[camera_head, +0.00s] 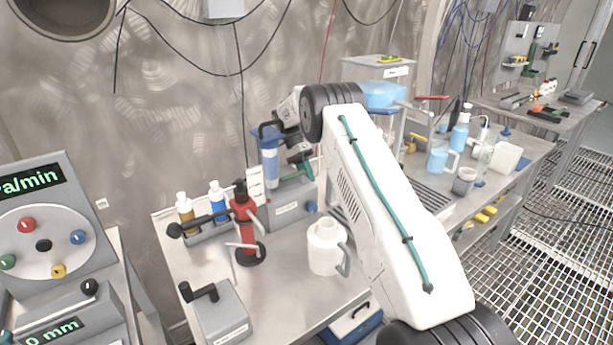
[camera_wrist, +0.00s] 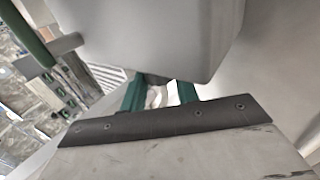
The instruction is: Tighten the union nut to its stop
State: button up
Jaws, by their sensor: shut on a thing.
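My gripper (camera_head: 288,177) reaches down from the end of the white arm to the grey labelled unit at the back of the bench, beside the filter housing. Its two green fingers show in the wrist view (camera_wrist: 160,96), with a narrow gap between them and a large grey body in front. They are shut on the union nut, which is mostly hidden; only a dark edge and a pale patch show at the fingers. How far the nut is turned cannot be seen.
The blue-capped filter housing (camera_head: 269,161) stands close to the left of my gripper. A red hand pump (camera_head: 244,217), squeeze bottles (camera_head: 217,200) and a white jug (camera_head: 325,247) stand in front. A grey box with a black crank (camera_head: 220,313) sits at the front left.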

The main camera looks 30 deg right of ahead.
jog(key=o, duration=1)
jog(key=shift+c, duration=0.2)
jog(key=v, duration=0.8)
